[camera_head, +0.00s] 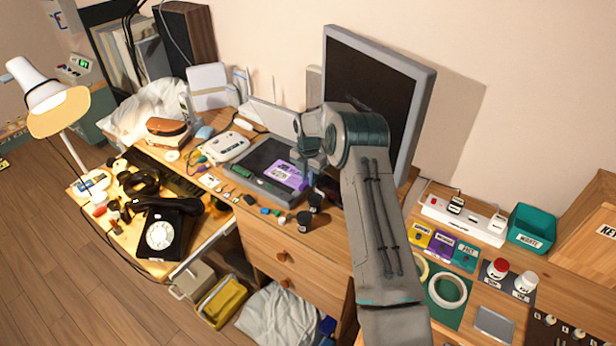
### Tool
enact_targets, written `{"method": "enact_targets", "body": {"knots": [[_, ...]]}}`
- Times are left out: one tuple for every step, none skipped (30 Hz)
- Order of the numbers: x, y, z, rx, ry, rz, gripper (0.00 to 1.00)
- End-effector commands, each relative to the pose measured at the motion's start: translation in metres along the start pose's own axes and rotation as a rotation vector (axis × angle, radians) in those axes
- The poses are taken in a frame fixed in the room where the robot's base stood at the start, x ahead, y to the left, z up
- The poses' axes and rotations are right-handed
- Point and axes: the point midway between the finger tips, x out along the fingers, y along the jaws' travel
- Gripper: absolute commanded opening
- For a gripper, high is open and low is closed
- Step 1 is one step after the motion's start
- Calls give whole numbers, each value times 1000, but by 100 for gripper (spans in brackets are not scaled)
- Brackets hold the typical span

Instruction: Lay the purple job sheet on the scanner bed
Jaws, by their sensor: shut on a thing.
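The purple job sheet (285,175), with a white label area, is over the right part of the scanner's dark bed (259,158). Whether it lies flat or is slightly raised I cannot tell. The grey scanner stands on the desk with its pale lid (272,118) up behind it. My gripper (302,172) points down at the sheet's right edge and is shut on it; the fingertips are small and partly hidden by my arm. A small green item (243,173) is at the bed's front left.
A large monitor (385,85) stands close behind my arm. Several small items and dark cups (304,220) line the desk in front of the scanner. A white device (226,147) is left of it, and a black dial phone (165,234) is further left.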

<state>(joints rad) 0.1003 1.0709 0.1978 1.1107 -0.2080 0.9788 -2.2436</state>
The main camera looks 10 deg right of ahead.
Motion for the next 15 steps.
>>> {"method": "enact_targets", "body": {"knots": [[0, 0, 0, 0, 0, 0, 0], [0, 0, 0, 0, 0, 0, 0], [0, 0, 0, 0, 0, 0, 0], [0, 0, 0, 0, 0, 0, 0], [0, 0, 0, 0, 0, 0, 0], [0, 0, 0, 0, 0, 0, 0], [0, 0, 0, 0, 0, 0, 18], [0, 0, 0, 0, 0, 0, 27], [0, 0, 0, 0, 0, 0, 38], [0, 0, 0, 0, 0, 0, 41], [0, 0, 0, 0, 0, 0, 41], [0, 0, 0, 0, 0, -1, 41], [0, -1, 0, 1, 1, -1, 41], [0, -1, 0, 1, 1, -2, 41], [0, -1, 0, 2, 1, -2, 41]]}}
